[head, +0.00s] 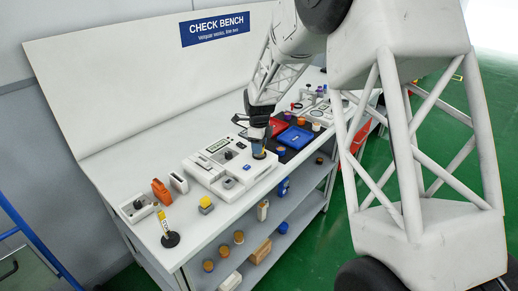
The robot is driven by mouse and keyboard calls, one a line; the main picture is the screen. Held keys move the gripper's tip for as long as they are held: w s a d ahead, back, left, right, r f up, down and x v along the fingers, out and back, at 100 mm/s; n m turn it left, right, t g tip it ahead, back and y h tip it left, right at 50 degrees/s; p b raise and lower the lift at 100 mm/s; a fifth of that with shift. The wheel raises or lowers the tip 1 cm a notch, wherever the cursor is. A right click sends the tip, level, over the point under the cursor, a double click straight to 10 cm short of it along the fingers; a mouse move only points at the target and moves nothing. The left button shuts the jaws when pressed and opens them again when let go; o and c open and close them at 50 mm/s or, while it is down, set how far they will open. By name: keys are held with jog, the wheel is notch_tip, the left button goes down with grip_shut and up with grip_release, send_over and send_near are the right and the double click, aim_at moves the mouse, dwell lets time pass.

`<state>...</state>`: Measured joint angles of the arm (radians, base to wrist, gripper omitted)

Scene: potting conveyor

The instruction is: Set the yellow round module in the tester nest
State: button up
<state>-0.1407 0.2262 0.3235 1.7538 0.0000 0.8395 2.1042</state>
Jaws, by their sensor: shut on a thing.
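The white tester (222,173) lies on the bench with a display, a dark knob and a small blue part on its top. My gripper (258,148) points down over the tester's right end. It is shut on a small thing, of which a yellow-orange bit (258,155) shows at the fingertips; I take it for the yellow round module. My fingers hide most of it. The nest is hidden beneath the gripper, and I cannot tell whether the module touches it.
Shelves below hold several parts.

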jog(key=shift+f, duration=0.7)
jog(key=shift+f, duration=0.1)
jog(key=o, duration=0.9)
notch_tip(320, 180, up, 12)
dwell(0.9)
